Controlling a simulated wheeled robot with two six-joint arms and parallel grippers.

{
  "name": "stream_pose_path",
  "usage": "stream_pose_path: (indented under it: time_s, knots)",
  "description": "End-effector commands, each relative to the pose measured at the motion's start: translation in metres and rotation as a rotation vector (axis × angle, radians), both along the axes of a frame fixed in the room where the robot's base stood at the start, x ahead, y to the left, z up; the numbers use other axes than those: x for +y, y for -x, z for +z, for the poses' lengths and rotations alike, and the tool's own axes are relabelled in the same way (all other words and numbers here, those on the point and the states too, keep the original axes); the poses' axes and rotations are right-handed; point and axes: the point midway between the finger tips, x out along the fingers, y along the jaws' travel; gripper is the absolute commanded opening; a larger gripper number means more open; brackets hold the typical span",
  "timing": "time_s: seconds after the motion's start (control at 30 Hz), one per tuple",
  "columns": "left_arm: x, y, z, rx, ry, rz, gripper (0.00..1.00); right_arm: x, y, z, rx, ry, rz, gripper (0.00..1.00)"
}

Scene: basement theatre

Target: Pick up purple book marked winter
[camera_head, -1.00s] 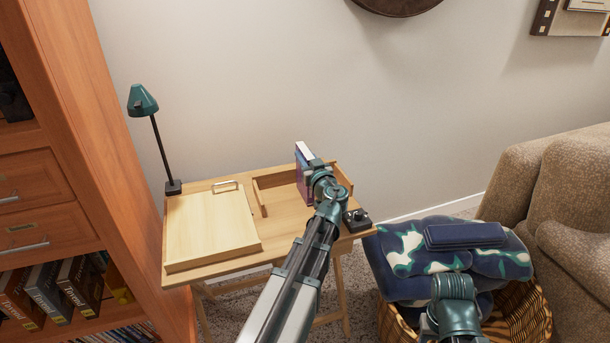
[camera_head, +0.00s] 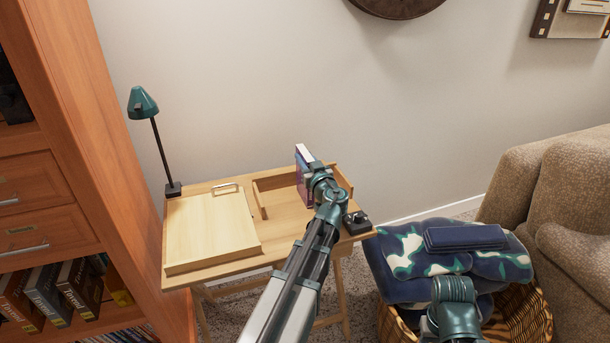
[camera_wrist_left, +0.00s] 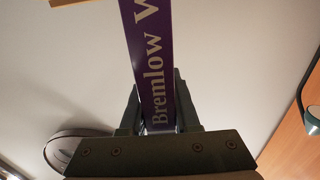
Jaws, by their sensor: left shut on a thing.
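The purple book (camera_head: 302,168) stands upright over the right part of the small wooden desk (camera_head: 285,228), with its pale top edge showing. In the left wrist view its purple spine (camera_wrist_left: 154,65) reads "Bremlow W", and the rest of the title is cut off. My left gripper (camera_wrist_left: 158,115) is shut on the book, one finger on each side of the spine. In the head view my left gripper (camera_head: 320,172) hides the book's lower right part. I cannot tell whether the book's bottom touches the desk. Of my right arm only a part shows at the bottom right; its gripper is not visible.
A green lamp (camera_head: 143,103) and a wooden board with a handle (camera_head: 210,228) are on the desk's left. A tall bookcase (camera_head: 85,140) stands left. A basket (camera_head: 530,310) with folded blankets (camera_head: 400,250) is right of the desk, beside a sofa (camera_head: 560,190).

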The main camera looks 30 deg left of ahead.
Motion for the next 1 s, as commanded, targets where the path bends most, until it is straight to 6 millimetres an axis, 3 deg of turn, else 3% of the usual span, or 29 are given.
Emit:
stream_pose_path:
  time_s: [0.27, 0.6, 1.0]
  knots:
    - [0.000, 0.000, 0.006, 0.000, 0.000, 0.000, 0.00, 0.000, 0.000, 0.006, 0.000, -0.001, 0.000, 0.50]
    - [0.000, 0.000, 0.042, 0.000, 0.000, 0.000, 0.00, 0.001, 0.000, 0.042, 0.002, -0.005, -0.001, 0.50]
    - [-0.088, 0.043, 0.045, 0.000, 0.000, -0.005, 0.00, 0.001, 0.000, 0.045, 0.002, -0.005, -0.001, 0.50]
